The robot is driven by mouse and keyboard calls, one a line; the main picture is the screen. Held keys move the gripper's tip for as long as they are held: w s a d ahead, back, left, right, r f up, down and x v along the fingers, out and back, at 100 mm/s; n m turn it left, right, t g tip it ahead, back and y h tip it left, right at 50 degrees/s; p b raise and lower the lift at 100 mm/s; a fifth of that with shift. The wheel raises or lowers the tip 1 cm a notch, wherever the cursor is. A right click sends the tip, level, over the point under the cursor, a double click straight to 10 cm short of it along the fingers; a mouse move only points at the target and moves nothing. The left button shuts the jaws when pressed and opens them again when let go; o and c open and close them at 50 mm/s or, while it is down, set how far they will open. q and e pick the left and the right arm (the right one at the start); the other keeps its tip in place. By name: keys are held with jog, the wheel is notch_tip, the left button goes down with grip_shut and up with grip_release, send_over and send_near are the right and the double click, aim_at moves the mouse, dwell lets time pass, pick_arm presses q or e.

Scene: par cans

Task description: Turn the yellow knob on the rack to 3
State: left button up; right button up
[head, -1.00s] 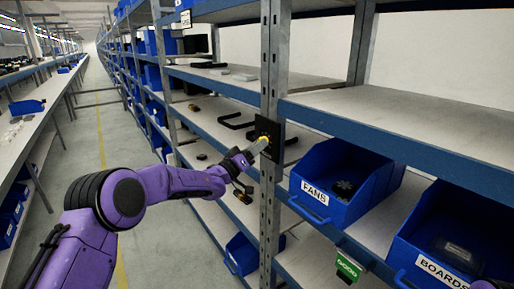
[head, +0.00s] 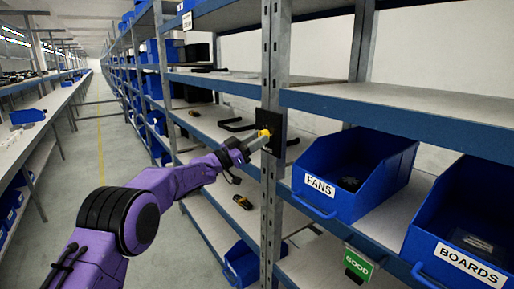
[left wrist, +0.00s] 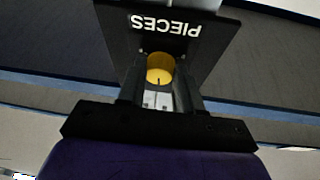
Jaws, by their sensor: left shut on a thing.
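The yellow knob (head: 264,133) sits on a black plate (head: 276,146) fixed to the rack's upright post. My left gripper (head: 258,140) reaches it from the left and is shut on it. In the left wrist view the yellow knob (left wrist: 160,68) shows between the two dark fingers, with a small dark mark on its face. The black plate (left wrist: 205,45) there bears the word PIECES, upside down. Its numbers cannot be read, so I cannot tell the knob's setting. My right gripper is not in view.
The rack's metal post (head: 273,70) stands right behind the plate. Blue bins marked FANS (head: 345,207) and BOARDS (head: 422,235) stand on the shelf at right. A green GOOD tag (head: 358,263) hangs below. The aisle (head: 120,140) at left is clear.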

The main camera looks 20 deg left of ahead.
pick_arm(q)
jog(key=shift+m+g+b, duration=0.3)
jog(key=shift+m, duration=0.5)
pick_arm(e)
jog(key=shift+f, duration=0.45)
pick_arm(q)
jog(key=o, duration=1)
jog(key=shift+a+h, duration=0.1)
jog(key=shift+h, duration=0.2)
jog(key=shift+o, duration=0.2)
jog(key=shift+f, duration=0.1)
